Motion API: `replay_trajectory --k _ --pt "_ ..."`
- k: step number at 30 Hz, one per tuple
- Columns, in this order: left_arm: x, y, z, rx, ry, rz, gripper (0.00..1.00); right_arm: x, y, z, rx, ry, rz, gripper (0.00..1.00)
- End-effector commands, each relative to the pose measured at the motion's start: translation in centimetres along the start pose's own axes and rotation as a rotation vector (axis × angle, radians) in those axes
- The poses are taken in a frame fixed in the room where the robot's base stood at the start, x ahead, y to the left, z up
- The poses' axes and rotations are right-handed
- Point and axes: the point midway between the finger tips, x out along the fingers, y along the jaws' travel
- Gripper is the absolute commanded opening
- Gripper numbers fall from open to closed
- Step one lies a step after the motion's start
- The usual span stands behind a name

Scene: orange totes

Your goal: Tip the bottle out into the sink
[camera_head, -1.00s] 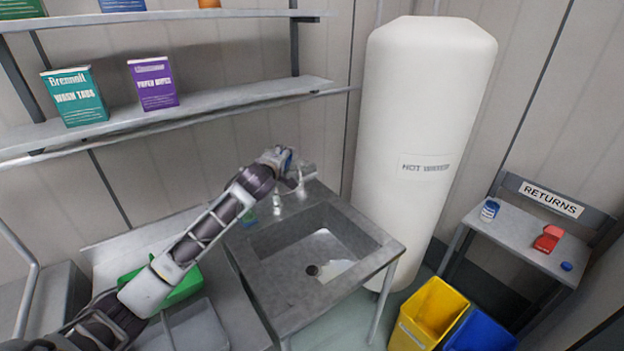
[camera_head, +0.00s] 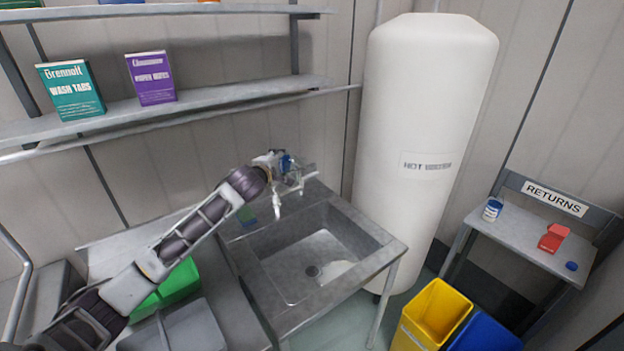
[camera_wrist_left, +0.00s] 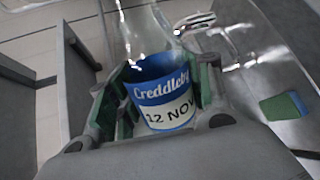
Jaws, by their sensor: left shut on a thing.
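A clear bottle with a blue and white label reading "Creddleby 12 NOV" (camera_wrist_left: 163,100) is in my left gripper (camera_head: 282,166). The wrist view shows the green-padded fingers shut around the label, with the clear part stretching away from them. In the head view the bottle (camera_head: 288,162) is small, at the sink's back-left corner, above and beside the tap (camera_head: 276,205). Its exact tilt and contents are hard to tell. The grey metal sink (camera_head: 383,250) has an open basin with a drain, to the right and below the gripper. My right gripper is out of view.
A green and blue sponge (camera_wrist_left: 284,107) lies on the sink's ledge. A white hot water tank (camera_head: 425,120) stands behind to the right. A shelf (camera_head: 220,98) with boxes hangs above left. A green bin (camera_head: 178,283) is left of the sink.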

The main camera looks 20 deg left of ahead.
Motion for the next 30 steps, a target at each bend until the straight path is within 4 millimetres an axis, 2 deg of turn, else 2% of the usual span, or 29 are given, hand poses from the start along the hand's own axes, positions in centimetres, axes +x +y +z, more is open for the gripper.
replay_trajectory --k 12,19,30 --pt "0.3 -1.2 -0.7 -0.137 -0.037 0.000 0.25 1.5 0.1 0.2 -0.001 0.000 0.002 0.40" --pt "0.5 -1.8 -1.3 -0.213 -0.056 0.001 0.25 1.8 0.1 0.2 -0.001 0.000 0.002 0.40" --pt "0.7 -2.5 -1.1 -0.307 -0.082 0.002 0.25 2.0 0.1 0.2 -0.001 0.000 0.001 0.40"
